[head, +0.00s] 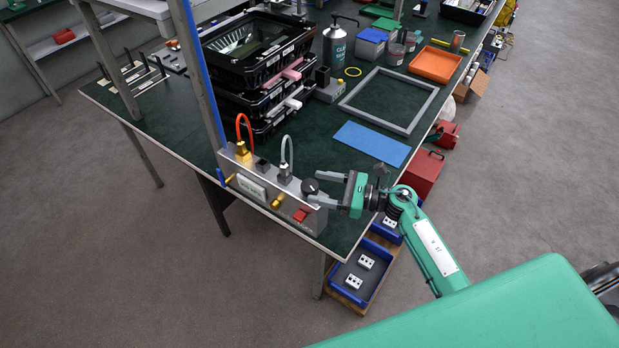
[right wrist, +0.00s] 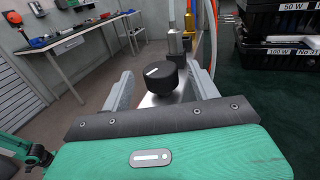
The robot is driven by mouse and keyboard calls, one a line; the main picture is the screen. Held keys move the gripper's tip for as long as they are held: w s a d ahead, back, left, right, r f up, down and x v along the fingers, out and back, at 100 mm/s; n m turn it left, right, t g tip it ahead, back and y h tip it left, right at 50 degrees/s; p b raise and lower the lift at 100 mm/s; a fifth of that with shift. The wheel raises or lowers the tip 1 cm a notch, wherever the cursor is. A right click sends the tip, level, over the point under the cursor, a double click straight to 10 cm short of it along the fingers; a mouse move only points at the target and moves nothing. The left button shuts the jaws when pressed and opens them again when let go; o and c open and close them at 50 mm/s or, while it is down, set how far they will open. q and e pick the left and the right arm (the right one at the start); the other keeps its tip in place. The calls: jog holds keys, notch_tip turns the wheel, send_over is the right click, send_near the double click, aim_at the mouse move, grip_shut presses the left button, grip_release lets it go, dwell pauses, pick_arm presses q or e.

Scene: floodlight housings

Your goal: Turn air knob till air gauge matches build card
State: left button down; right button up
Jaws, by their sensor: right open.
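The air knob (head: 310,186) is a black round knob on top of a grey metal panel (head: 262,186) at the table's near corner. In the right wrist view the knob (right wrist: 162,75) shows a white mark on its top. My right gripper (head: 316,188) is open, with one finger on each side of the knob; I cannot tell if they touch it. A pale rectangular display (head: 252,188) is on the panel's front, too small to read. I cannot make out a build card. My left gripper is not in view.
An orange hose (head: 240,128) and a grey hose (head: 287,150) rise from the panel beside the knob. A red switch (head: 301,214) sits on the panel's front. A blue mat (head: 372,143) and a grey frame (head: 389,98) lie behind.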

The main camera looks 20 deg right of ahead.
aim_at(310, 185)
jog(key=shift+p+x, duration=0.45)
jog(key=shift+x, duration=1.3)
jog(key=c, duration=0.9)
jog(key=shift+c, duration=0.2)
jog(key=shift+s, duration=0.1)
